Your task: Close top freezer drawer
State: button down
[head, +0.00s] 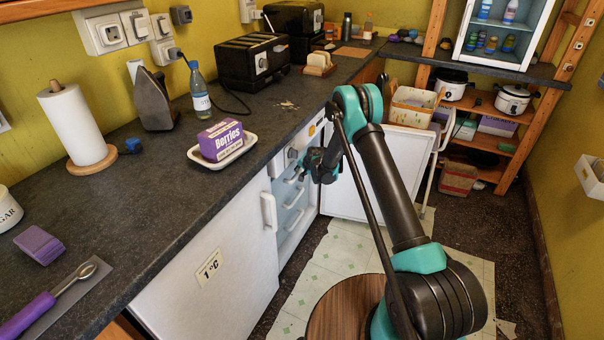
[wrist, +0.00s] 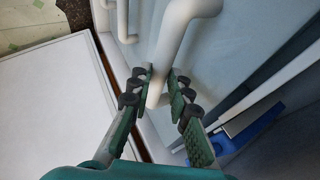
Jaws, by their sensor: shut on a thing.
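The freezer stands under the counter, with several pale drawers (head: 291,201) stacked inside it. My gripper (head: 322,168) is at the upper part of this stack. In the wrist view my gripper (wrist: 158,92) has its two green padded fingers on either side of a white bar handle (wrist: 184,38), shut on it. The handle sits in front of a pale blue drawer front (wrist: 237,40). Other white handles show further along. My arm hides part of the opening in the head view, and I cannot tell how far the top drawer is out.
The white freezer door (head: 358,178) stands open to the right of the drawers. A closed white fridge door (head: 215,265) is on the left. Floor is partly clear.

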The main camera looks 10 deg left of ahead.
jog(key=shift+w+a, duration=0.25)
jog(key=shift+a, duration=0.5)
jog(key=shift+d, duration=0.2)
jog(key=c, duration=1.4)
grip_release()
jog(key=v, duration=1.2)
